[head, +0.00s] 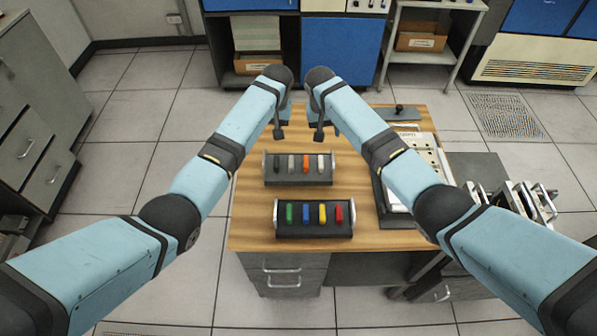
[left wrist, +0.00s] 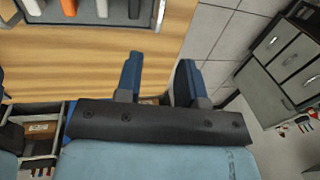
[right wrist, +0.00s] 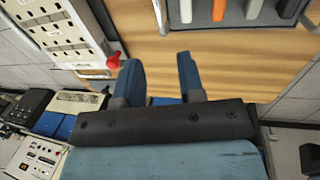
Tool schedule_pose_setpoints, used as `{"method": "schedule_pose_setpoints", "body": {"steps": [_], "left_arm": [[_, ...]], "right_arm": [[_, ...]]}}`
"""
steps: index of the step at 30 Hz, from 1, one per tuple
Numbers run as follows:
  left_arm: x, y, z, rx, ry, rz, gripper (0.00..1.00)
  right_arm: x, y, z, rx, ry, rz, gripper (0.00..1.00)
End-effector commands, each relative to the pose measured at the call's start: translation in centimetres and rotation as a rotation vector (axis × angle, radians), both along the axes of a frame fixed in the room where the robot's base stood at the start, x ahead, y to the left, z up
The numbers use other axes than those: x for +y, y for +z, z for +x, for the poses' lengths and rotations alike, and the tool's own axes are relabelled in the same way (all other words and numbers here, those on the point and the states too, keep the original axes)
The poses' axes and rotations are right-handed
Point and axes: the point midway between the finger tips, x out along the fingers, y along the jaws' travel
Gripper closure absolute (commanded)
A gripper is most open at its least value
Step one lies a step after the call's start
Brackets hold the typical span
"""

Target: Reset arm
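My left gripper (head: 279,134) hangs over the wooden desk (head: 245,225), above its far left part. Its two blue fingers stand apart with nothing between them in the left wrist view (left wrist: 158,62). My right gripper (head: 319,134) hangs close beside it on the right. Its fingers are also apart and empty in the right wrist view (right wrist: 157,60). Both arms are raised and bent inward, with their wrists near each other. Neither gripper visibly touches anything.
One dark rack (head: 298,181) holds black, grey, orange and white pieces. A nearer rack (head: 300,234) holds green, blue, yellow and red ones. A white punched panel (head: 431,152) lies on the right, partly hidden by my right arm. A red knob (right wrist: 113,60) shows beside it.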

Motion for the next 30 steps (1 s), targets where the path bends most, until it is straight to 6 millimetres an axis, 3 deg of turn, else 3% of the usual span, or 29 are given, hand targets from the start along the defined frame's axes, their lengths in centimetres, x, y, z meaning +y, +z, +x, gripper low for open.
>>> {"method": "schedule_pose_setpoints", "body": {"steps": [20,25,30], "left_arm": [[0.1,-0.4,-0.3,0.000,-0.002,-0.005,0.64],[0.8,-3.1,-3.5,-0.006,-0.022,-0.060,0.64],[3.1,-6.3,-9.8,-0.037,-0.050,-0.143,0.64]], "right_arm": [[0.2,0.2,-0.3,0.001,0.005,0.007,0.64],[0.5,-2.6,-3.9,0.002,0.047,0.073,0.64],[-0.3,-5.6,-10.6,-0.022,0.103,0.181,0.64]]}}
